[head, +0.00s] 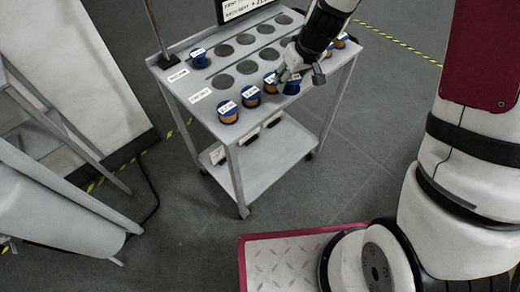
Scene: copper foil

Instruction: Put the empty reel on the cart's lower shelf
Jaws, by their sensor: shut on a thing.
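The grey cart (207,92) stands at upper centre, its top full of round holes. My gripper (293,80) is over the front edge of the cart's top, pointing down. I cannot tell whether this reel is clear of the top. The cart's lower shelf (268,158) shows below, its front part bare.
Copper-wound reels (228,112) stand along the top's front edge, close to my gripper. Another blue reel (198,58) sits at the back left. Small dark items (250,139) and a white card (217,155) are at the lower shelf's left side. A ladder-like frame (50,125) stands left.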

